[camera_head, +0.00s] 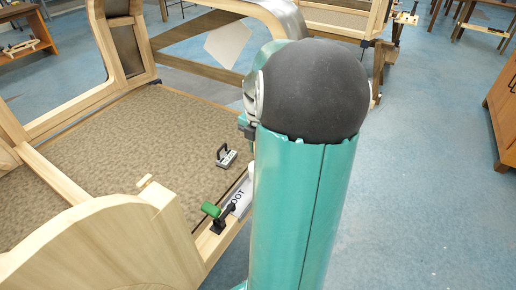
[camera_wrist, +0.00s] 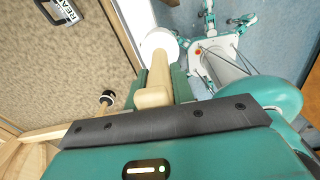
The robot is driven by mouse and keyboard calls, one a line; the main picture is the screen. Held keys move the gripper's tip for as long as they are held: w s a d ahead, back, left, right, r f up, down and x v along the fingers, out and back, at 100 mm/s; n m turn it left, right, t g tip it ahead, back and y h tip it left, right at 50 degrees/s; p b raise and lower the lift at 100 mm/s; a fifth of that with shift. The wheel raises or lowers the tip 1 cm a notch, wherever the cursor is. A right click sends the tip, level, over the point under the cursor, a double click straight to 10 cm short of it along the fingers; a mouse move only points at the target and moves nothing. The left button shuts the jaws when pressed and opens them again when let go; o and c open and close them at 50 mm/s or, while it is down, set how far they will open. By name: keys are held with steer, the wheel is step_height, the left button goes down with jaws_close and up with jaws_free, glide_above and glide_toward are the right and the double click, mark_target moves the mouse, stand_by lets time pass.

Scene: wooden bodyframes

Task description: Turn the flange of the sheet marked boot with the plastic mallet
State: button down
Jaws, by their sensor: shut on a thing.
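The plastic mallet shows in the wrist view, with a white round head (camera_wrist: 159,42) and a pale wooden handle (camera_wrist: 156,90). My gripper (camera_wrist: 163,82) is shut on its handle, with the head beyond the fingers. The sheet marked BOOT (camera_head: 238,202) lies along the wooden edge of the frame in the head view, partly hidden by my teal arm. A green-handled clamp (camera_head: 211,210) stands at its near end. A pale strip beside the mallet head in the wrist view may be the sheet (camera_wrist: 134,22). Contact between head and flange cannot be told.
A grey block with a handle (camera_head: 227,156) lies on the brown carpeted panel (camera_head: 140,150); its label reads REAR in the wrist view (camera_wrist: 62,10). A curved wooden panel (camera_head: 110,245) rises at near left. Blue floor (camera_head: 430,180) is open at the right, beside a wooden cabinet (camera_head: 503,105).

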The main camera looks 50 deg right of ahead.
steer(key=shift+a, duration=0.1)
steer(key=s+a+r, duration=0.2)
steer(key=s+a, duration=0.4)
steer(key=shift+a, duration=0.25)
steer(key=shift+w+a+f, duration=0.1)
steer(key=shift+w+f, duration=0.05)
